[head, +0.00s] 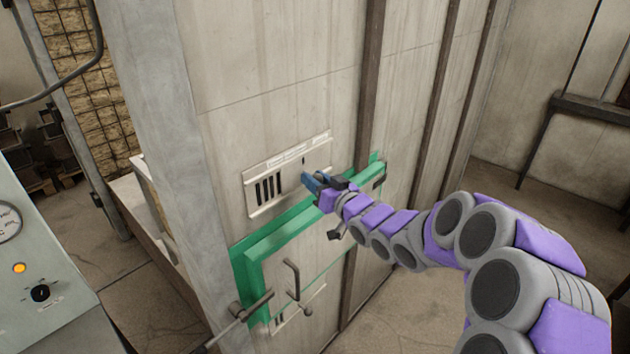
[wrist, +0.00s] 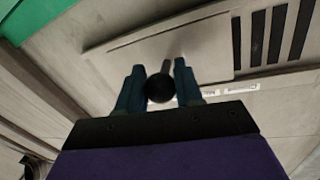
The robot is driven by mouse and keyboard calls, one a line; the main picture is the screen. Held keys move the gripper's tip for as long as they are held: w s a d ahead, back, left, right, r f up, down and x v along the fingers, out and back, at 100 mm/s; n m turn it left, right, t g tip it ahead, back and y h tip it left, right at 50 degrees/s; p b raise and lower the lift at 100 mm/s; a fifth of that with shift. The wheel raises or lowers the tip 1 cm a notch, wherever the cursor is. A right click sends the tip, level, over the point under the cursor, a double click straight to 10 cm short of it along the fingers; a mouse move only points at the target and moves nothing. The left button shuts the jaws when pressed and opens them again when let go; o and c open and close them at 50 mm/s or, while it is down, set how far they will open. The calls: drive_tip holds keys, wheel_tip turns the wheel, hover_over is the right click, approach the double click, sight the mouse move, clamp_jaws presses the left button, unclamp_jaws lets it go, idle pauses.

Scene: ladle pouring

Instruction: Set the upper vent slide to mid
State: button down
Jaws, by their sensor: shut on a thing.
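The upper vent (head: 255,205) is a pale framed panel on the grey wall, above the green-framed door. Several dark slots (head: 268,189) show at its left. The slide's flat plate (wrist: 130,50) covers the part beside the slots; in the wrist view the open slots (wrist: 275,38) are to its right. My gripper (head: 308,181) is at the right part of the vent. In the wrist view my gripper (wrist: 158,76) has its two blue fingers on either side of a round dark knob (wrist: 160,89), shut on it. Small labels (head: 288,155) run along the vent's top; I cannot read them.
The green-framed door (head: 245,262) below has a handle (head: 292,280) and a lower vent (head: 300,308). A control box (head: 35,270) with a gauge, an orange lamp and a black dial stands at left. Dark vertical posts (head: 370,90) run up the wall; open floor lies to the right.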

sight(295, 179)
drive_tip(key=shift+f, duration=0.2)
drive_tip(key=shift+s+a+b, duration=0.25)
drive_tip(key=shift+s+a, duration=0.35)
drive_tip(key=shift+s, duration=0.25)
drive_tip(key=shift+s+a+b, duration=0.25)
drive_tip(key=shift+s+a, duration=0.35)
drive_tip(key=shift+s, duration=0.2)
drive_tip(key=c, duration=1.1)
unclamp_jaws()
drive_tip(key=shift+d, duration=0.1)
drive_tip(key=shift+o, duration=1.4)
drive_tip(key=shift+d+r, duration=0.1)
drive_tip(key=shift+d, duration=0.1)
drive_tip(key=shift+a, duration=0.1)
